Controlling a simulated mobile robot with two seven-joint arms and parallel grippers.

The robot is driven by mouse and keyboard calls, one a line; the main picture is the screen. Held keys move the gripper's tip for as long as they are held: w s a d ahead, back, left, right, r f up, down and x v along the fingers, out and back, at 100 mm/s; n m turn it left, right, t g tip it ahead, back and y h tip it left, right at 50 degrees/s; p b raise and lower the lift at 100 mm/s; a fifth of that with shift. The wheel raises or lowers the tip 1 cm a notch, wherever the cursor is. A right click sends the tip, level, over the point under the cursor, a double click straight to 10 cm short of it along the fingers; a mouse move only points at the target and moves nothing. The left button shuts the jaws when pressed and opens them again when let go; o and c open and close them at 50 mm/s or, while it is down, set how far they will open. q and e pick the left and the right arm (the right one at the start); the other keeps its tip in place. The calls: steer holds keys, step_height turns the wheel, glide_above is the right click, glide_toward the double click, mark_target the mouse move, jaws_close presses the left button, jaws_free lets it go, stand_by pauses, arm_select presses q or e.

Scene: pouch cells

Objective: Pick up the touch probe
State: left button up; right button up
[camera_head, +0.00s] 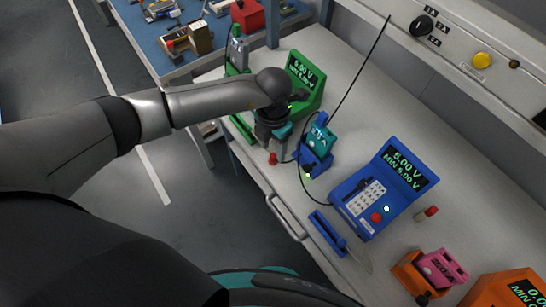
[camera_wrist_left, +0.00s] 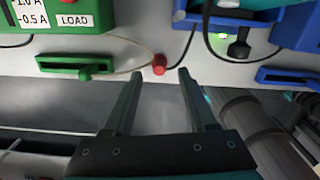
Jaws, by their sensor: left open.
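A small red upright piece (camera_head: 272,158), which looks like the touch probe, stands near the front edge of the pale workbench (camera_head: 340,95). In the left wrist view the red piece (camera_wrist_left: 159,65) is just beyond and between the fingertips, with a thin tan cord running from it toward the green unit. My left gripper (camera_wrist_left: 160,74) is open and empty. In the head view my left gripper (camera_head: 277,140) is partly hidden by its own wrist, close above the red piece. My right gripper is not in view.
A green meter (camera_head: 306,77) stands behind my wrist. A blue stand with a teal device (camera_head: 319,140) is close to the right of my gripper. A blue meter (camera_head: 380,190), another red piece (camera_head: 431,211) and orange units (camera_head: 410,272) stand farther right.

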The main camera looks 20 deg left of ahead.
mark_target(273, 155)
arm_select(q)
step_height(273, 155, down, 4)
steer(key=shift+r, duration=0.2)
jaws_close()
stand_by(0.4)
